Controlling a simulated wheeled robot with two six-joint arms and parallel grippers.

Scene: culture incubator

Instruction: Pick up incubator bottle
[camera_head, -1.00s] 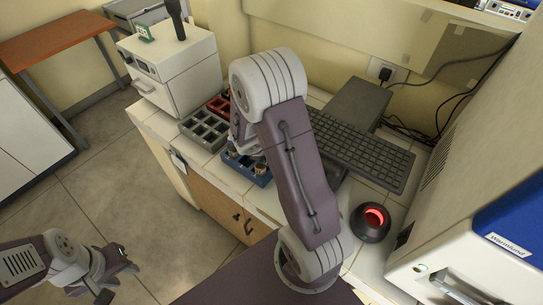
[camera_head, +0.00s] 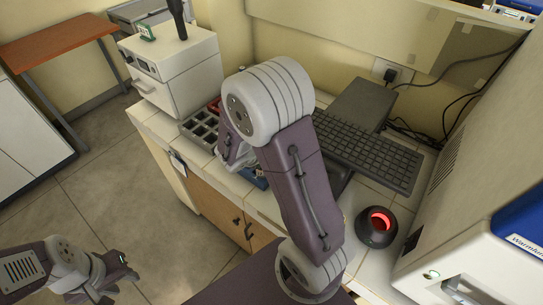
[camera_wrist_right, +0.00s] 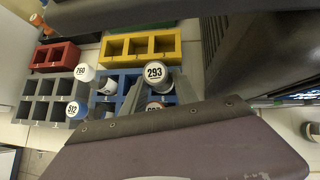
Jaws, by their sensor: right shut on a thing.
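In the right wrist view, a white-capped bottle labelled 293 (camera_wrist_right: 154,72) is between the fingertips of my right gripper (camera_wrist_right: 157,84), which is shut on it over the blue rack (camera_wrist_right: 130,74). Another capped bottle (camera_wrist_right: 155,107) is below it, partly hidden by the gripper body. Bottles labelled 760 (camera_wrist_right: 84,72) and 512 (camera_wrist_right: 74,109) stand to the left. In the head view, my right arm hides the right gripper and most of the blue rack (camera_head: 258,182). My left gripper (camera_head: 121,275) is open and empty over the floor, at lower left.
A grey rack (camera_wrist_right: 41,101), red rack (camera_wrist_right: 55,56) and yellow rack (camera_wrist_right: 140,47) surround the blue one. A keyboard (camera_head: 368,152) and a red-lit scanner (camera_head: 376,226) occupy the counter to the right. A white device (camera_head: 172,70) stands at its far left end.

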